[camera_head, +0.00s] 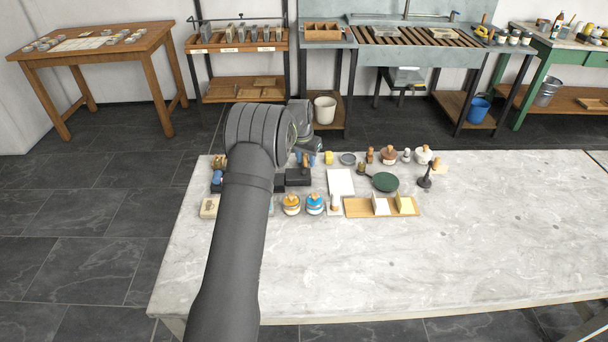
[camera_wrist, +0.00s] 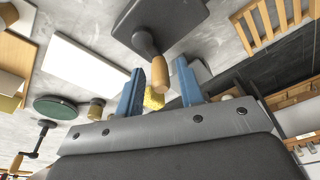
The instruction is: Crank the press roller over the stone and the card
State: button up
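The press (camera_head: 298,178) is a dark block near the back left of the marble table, partly hidden by my arm. In the wrist view its dark grey body (camera_wrist: 178,12) carries a crank arm (camera_wrist: 148,42) with a wooden handle (camera_wrist: 188,82). My gripper (camera_wrist: 160,84) has two blue fingers, spread apart, with the wooden handle showing between them, close to the right finger; I cannot tell whether they touch. In the head view the gripper (camera_head: 305,159) is small and partly hidden behind my wrist. I cannot make out the stone or the card under the press.
Jars (camera_head: 291,205) and a wooden tray (camera_head: 360,208) stand in front. A slatted wooden rack (camera_wrist: 268,22) shows in the wrist view. The table's right side is clear.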

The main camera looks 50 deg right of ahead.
jog(key=shift+r, duration=3.55)
jog(key=shift+f, duration=0.15)
notch_tip(320, 180, down, 7)
jog(key=shift+s+d, duration=0.1)
jog(key=shift+s, duration=0.15)
jog(key=shift+o, duration=0.4)
